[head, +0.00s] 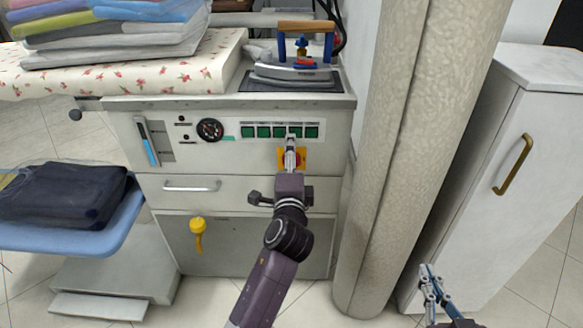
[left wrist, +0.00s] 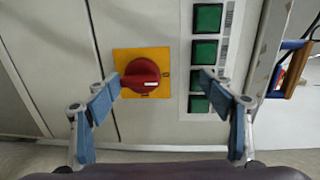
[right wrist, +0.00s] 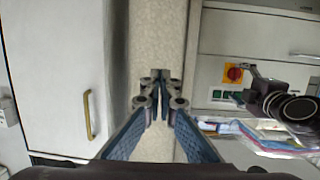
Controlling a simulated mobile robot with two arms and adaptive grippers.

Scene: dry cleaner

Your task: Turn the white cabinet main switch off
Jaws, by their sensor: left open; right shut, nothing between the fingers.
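The main switch is a red rotary knob (left wrist: 139,78) on a yellow plate (left wrist: 121,58), on the front of the white cabinet (head: 240,190). In the left wrist view the knob's white mark points toward the row of green buttons. My left gripper (head: 291,148) is in front of the switch and covers part of it in the head view. Its fingers are open, one on each side of the knob; I cannot tell whether they touch it.
Green buttons (head: 279,132) sit above the switch, beside a round gauge (head: 210,130). An iron (head: 292,72) stands on top. A thick beige column (head: 410,140) and a white locker (head: 490,180) stand to the right. A blue shelf (head: 75,237) with dark cloth is at left.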

